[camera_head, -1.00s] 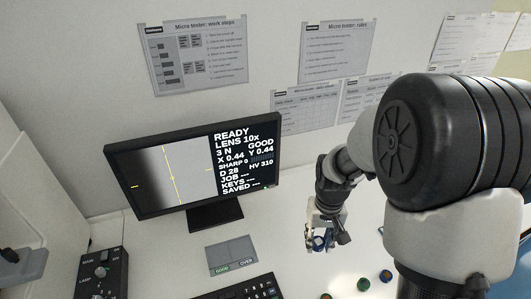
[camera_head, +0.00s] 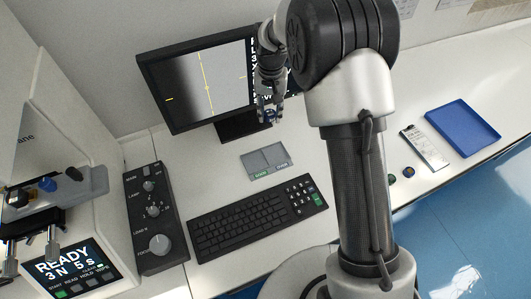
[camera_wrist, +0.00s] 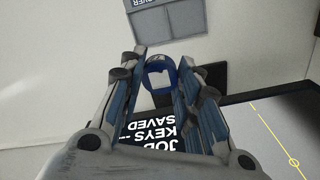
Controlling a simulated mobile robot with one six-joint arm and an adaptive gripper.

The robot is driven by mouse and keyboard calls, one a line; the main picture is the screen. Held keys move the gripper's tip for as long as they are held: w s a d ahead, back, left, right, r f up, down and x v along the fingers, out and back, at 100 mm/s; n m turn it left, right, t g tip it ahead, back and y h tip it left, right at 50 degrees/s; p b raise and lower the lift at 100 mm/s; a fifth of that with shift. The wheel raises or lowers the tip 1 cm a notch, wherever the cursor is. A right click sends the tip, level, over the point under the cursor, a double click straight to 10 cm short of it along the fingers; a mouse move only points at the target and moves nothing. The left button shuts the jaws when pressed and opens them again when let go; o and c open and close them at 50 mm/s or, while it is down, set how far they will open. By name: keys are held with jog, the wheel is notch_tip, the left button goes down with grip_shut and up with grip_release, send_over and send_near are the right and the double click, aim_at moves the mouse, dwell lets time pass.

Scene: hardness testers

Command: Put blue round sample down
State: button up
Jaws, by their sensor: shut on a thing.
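The blue round sample (camera_wrist: 160,70) is between my fingertips in the wrist view, with a blue rim and a pale centre. My gripper (camera_head: 269,118) is shut on it, in front of the monitor's lower right part in the head view. The sample (camera_head: 270,115) shows there only as a small blue patch. A grey two-part tray (camera_head: 256,164), marked GOOD on the left and OVER on the right, lies on the bench below my gripper in the picture. Both compartments look empty. The tray (camera_wrist: 180,22) also shows at the top of the wrist view, apart from the sample.
The monitor (camera_head: 180,88) stands behind my gripper. A keyboard (camera_head: 245,218) and knob panel (camera_head: 152,215) lie nearer. The tester (camera_head: 75,200) is at left.

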aim_at(270, 154)
notch_tip(270, 154, down, 20)
jog(key=b, duration=0.4)
jog(key=shift+d+r+b, duration=0.15)
jog(key=shift+r+b, duration=0.05)
jog(key=shift+b, duration=0.2)
jog(key=shift+f, duration=0.15)
jog(key=shift+s+d+f+b, duration=0.1)
jog(key=shift+s+f+b, duration=0.3)
jog(key=shift+f+b, duration=0.1)
jog(key=o, duration=1.1)
jog(key=shift+w+f, duration=0.2)
